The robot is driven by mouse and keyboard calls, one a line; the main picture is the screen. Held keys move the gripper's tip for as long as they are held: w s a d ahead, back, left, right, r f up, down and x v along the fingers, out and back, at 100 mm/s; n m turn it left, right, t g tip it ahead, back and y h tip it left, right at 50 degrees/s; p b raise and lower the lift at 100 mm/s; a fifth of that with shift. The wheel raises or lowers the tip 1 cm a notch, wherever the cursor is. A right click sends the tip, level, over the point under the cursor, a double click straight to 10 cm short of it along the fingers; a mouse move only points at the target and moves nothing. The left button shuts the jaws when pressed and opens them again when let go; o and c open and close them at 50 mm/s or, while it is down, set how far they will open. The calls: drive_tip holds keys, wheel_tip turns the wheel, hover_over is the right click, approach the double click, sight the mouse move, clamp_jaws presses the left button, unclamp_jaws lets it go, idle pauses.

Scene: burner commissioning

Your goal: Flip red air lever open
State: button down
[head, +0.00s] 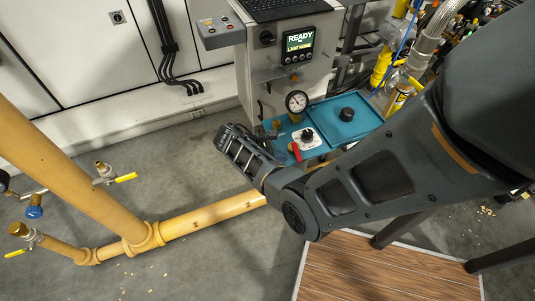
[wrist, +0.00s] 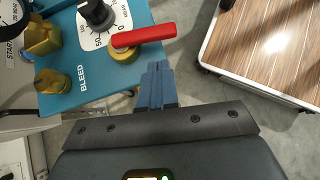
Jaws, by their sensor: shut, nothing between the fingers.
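The red lever (wrist: 145,35) lies across a brass valve body (wrist: 125,54) at the edge of a blue panel (wrist: 85,72) in the wrist view. Its handle points right, out past the panel edge. In the head view the lever (head: 296,151) is small, beside a white dial plate on the blue panel (head: 330,115). My gripper (wrist: 158,66) is shut and empty. Its blue fingertips are just below the handle in the wrist view, with a small apparent gap; I cannot tell the depth between them. In the head view the fingertips are not clear.
A black knob (wrist: 97,14) on a numbered dial sits close to the lever. Brass fittings (wrist: 50,88) stand near the "BLEED" label. A pressure gauge (head: 297,101) rises behind. A wood-topped table (head: 375,270) and a yellow pipe (head: 215,211) are nearby.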

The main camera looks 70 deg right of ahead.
sight(298, 156)
drive_tip(key=shift+s+d+r, duration=0.1)
drive_tip(key=shift+s+d, duration=0.3)
drive_tip(key=shift+s, duration=0.2)
drive_tip(key=shift+s+d, duration=0.35)
drive_tip(key=shift+s, duration=0.25)
drive_tip(key=p, duration=0.1)
drive_tip(key=s+n+h+p, duration=0.1)
drive_tip(key=shift+s+d+r+t+p, duration=0.15)
drive_tip(key=shift+s+r+t+p, duration=0.1)
drive_tip(key=shift+t+p, duration=0.15)
drive_tip(key=shift+s+f+n+p, duration=0.15)
drive_tip(key=shift+s+n+p, duration=0.15)
drive_tip(key=shift+n, duration=0.3)
drive_tip(key=shift+f+h, duration=0.15)
drive_tip(key=shift+h, duration=0.15)
